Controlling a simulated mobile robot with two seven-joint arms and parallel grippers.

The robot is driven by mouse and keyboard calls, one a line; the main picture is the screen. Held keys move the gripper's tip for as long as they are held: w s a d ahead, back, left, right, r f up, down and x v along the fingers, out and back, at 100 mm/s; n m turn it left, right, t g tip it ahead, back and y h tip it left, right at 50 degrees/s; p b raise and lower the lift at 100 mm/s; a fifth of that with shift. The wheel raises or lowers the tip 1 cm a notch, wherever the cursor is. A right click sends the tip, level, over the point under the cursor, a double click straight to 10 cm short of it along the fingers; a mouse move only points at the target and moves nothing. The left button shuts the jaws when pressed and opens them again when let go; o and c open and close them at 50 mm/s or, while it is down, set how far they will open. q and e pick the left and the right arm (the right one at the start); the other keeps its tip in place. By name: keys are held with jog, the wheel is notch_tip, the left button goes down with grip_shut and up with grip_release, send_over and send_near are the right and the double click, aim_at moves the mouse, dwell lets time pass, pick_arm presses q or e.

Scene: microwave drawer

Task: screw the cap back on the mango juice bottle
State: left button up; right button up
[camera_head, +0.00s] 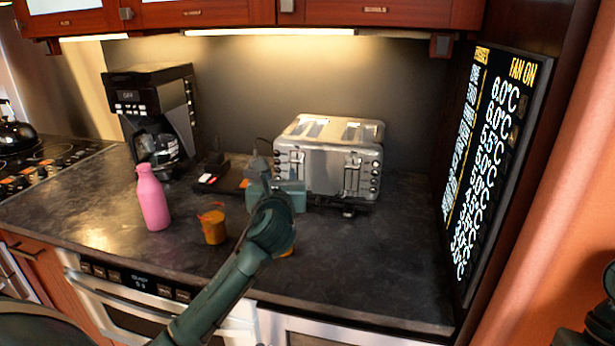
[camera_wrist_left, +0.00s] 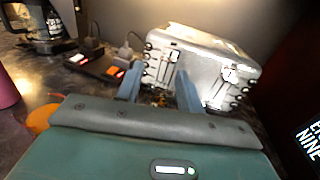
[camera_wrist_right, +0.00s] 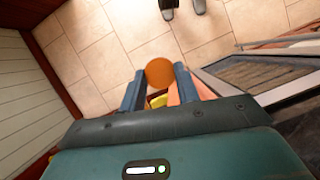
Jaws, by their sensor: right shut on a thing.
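My left gripper (camera_head: 283,188) is over the counter in front of the toaster. Its fingers (camera_wrist_left: 160,90) stand apart with nothing clear between them. My right gripper (camera_wrist_right: 160,88) is outside the head view, above the tiled floor. It is shut on an orange round item (camera_wrist_right: 159,72) with a yellow part by the fingers. I cannot tell whether this is the mango juice bottle or its cap. A pink bottle (camera_head: 152,200) stands upright on the counter, left of an orange cup-like container (camera_head: 212,227). A second orange thing (camera_head: 288,252) is mostly hidden behind my left forearm.
A silver toaster (camera_head: 330,160) and a black coffee maker (camera_head: 155,115) stand at the back of the counter (camera_head: 365,250). A dark device with a lit switch (camera_head: 210,178) lies between them. A display panel (camera_head: 495,170) bounds the right side. The front right counter is clear.

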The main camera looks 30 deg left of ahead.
pick_arm(q)
jog(key=c, duration=0.7)
jog(key=o, duration=1.1)
jog(key=v, duration=1.2)
jog(key=shift+s, duration=0.1)
